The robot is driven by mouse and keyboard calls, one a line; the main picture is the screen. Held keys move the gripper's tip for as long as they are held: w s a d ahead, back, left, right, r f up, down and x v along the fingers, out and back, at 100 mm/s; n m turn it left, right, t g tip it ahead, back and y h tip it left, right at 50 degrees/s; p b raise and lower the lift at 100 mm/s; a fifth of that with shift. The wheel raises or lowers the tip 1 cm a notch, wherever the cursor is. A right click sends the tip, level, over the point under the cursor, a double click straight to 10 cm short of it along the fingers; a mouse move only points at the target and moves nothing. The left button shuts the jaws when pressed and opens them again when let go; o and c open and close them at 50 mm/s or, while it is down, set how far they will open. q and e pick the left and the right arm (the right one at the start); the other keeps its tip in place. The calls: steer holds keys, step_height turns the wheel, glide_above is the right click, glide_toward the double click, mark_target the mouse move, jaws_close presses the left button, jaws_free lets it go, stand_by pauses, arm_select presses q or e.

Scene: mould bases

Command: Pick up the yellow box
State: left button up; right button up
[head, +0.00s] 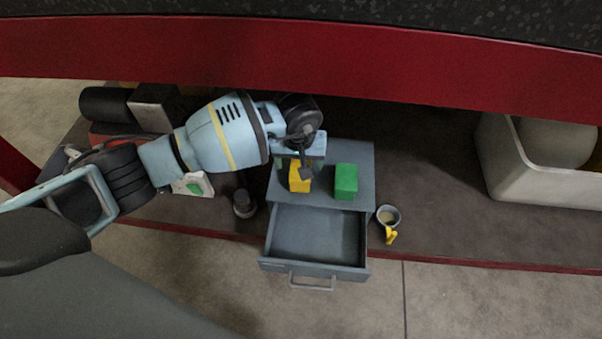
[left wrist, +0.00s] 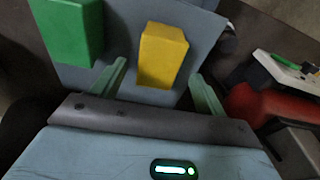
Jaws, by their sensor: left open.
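The yellow box (head: 299,178) stands on top of the grey drawer cabinet (head: 322,203), beside a green box (head: 346,181). My left gripper (head: 304,165) is over the yellow box and partly hides it in the head view. In the left wrist view the yellow box (left wrist: 163,55) lies between and a little beyond the two green fingers of my left gripper (left wrist: 160,82), which are spread apart with gaps on both sides. The green box (left wrist: 68,32) is outside the fingers, to the left. My right gripper is not in view.
The cabinet's drawer (head: 318,233) is pulled open and looks empty. A cup (head: 388,215) with a yellow handle stands right of it. A dark round object (head: 244,204) is to the left. A red beam (head: 300,55) crosses above, and a white bin (head: 540,180) is at the right.

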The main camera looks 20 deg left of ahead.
arm_select(q)
step_height(320, 180, down, 4)
steer(key=shift+w+d+f+b, duration=0.1)
steer(key=shift+w+f+b, duration=0.1)
steer(key=shift+b, duration=0.85)
steer(key=shift+w+f, duration=0.1)
steer(key=shift+f, duration=0.3)
steer(key=shift+r, duration=0.1)
steer(key=c, duration=1.2)
